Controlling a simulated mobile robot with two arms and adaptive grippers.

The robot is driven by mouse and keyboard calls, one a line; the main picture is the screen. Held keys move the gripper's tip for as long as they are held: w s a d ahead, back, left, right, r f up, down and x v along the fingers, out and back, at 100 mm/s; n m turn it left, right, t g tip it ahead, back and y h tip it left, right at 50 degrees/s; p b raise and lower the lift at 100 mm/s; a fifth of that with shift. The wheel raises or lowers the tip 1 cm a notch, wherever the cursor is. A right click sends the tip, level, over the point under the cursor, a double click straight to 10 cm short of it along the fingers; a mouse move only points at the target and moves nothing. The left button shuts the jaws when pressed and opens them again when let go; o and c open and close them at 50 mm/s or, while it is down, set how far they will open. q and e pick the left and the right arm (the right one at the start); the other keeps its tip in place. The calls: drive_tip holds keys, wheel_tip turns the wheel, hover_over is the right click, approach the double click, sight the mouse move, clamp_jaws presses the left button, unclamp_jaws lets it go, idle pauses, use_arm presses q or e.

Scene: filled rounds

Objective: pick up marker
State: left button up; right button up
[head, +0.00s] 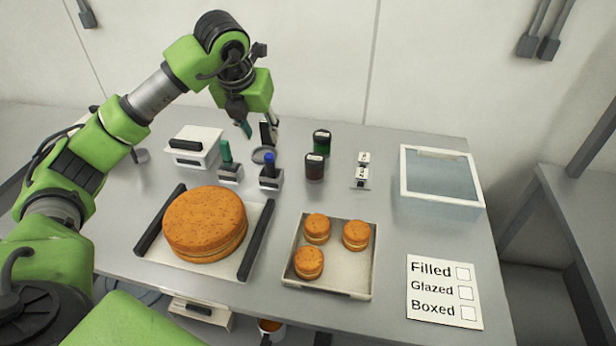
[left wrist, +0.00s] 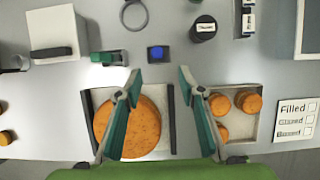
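A blue marker (head: 268,160) stands upright in a small grey holder (head: 270,180) in the middle of the table. A green marker (head: 225,152) stands in a like holder (head: 230,175) to its left. My left gripper (head: 257,134) is above the table, behind and higher than the markers in the head view. In the left wrist view its two teal fingers (left wrist: 158,76) are spread with nothing between them. The blue marker (left wrist: 157,52) shows just ahead of the gap, and the green marker (left wrist: 103,58) lies left of it. My right gripper is not in view.
A large round cake (head: 204,222) sits on a tray, and a second tray (head: 327,283) holds three small filled rounds. Two dark-lidded jars (head: 315,168), a clear bin (head: 440,190) and a white box (head: 195,145) stand around. A checklist card (head: 444,291) shows empty boxes.

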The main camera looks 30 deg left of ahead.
use_arm(q)
drive_tip(key=p, duration=0.1)
hover_over(268, 156)
drive_tip(key=s, duration=0.3)
wheel_tip(268, 156, down, 5)
drive_tip(key=shift+p+x, duration=0.3)
drive_tip(key=shift+x, duration=0.9)
drive_tip(key=shift+w+d+f, duration=0.25)
drive_tip(key=shift+w+f, duration=0.05)
drive_tip(key=shift+f, duration=0.05)
drive_tip(key=p+x, duration=0.2)
drive_tip(key=x, duration=0.2)
drive_tip(key=shift+w+d+f+p, duration=0.1)
drive_tip(key=shift+f+p, duration=0.15)
drive_tip(key=shift+p, duration=0.1)
drive_tip(key=shift+f, duration=0.2)
drive_tip(key=c, duration=0.4)
clamp_jaws()
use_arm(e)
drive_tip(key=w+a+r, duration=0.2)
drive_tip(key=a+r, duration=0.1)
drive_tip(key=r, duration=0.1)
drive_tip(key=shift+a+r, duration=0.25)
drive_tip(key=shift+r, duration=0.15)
